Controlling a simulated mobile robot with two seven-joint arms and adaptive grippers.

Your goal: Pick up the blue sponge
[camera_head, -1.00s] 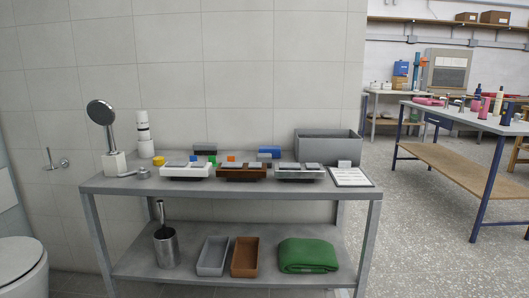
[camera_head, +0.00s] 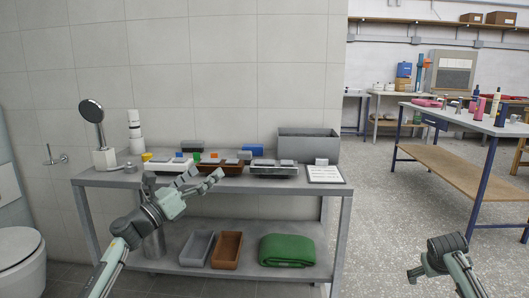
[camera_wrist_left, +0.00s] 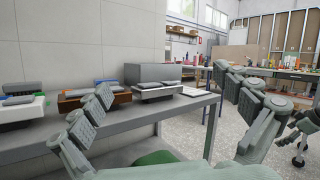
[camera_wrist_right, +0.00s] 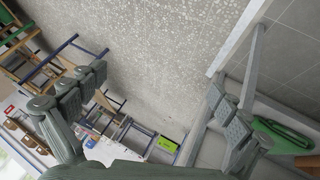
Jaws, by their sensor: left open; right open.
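A blue block (camera_head: 253,148), which looks like the sponge, lies towards the back of the grey table, left of the grey bin. A blue patch, probably the same block, shows low behind the trays in the left wrist view (camera_wrist_left: 104,82). My left gripper (camera_head: 183,183) is open and empty, in front of the table's front edge and overlapping the white tray in the picture. My right gripper (camera_head: 430,262) is open and empty, right of the table over the floor.
A white tray (camera_head: 160,168), a brown tray (camera_head: 222,171) and a light grey tray (camera_head: 272,172) line the table's front. A grey bin (camera_head: 308,147) and a white card (camera_head: 325,175) are at its right. A shower head (camera_head: 91,110) stands at the left.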

